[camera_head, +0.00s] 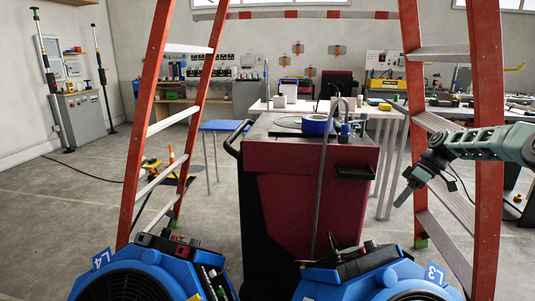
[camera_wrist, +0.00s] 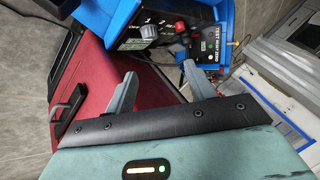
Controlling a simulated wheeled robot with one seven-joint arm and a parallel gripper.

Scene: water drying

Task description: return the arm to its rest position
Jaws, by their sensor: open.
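My arm reaches in from the right edge in the head view, in front of the right orange ladder. My gripper (camera_head: 402,196) points down and to the left, in the air to the right of the dark red cart (camera_head: 305,190). In the wrist view my gripper (camera_wrist: 159,70) shows two grey fingers spread apart with nothing between them. Beyond the fingers lie a blue machine (camera_wrist: 170,30) with knobs and the dark red side of the cart (camera_wrist: 100,75). I cannot tell the exact gap to them.
Orange ladder legs stand at left (camera_head: 152,120) and right (camera_head: 487,130). Blue machines labelled L4 (camera_head: 150,265) and L3 (camera_head: 375,275) stand close in front. A blue tape roll (camera_head: 318,125) lies on the cart. The floor at left (camera_head: 60,200) is mostly clear.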

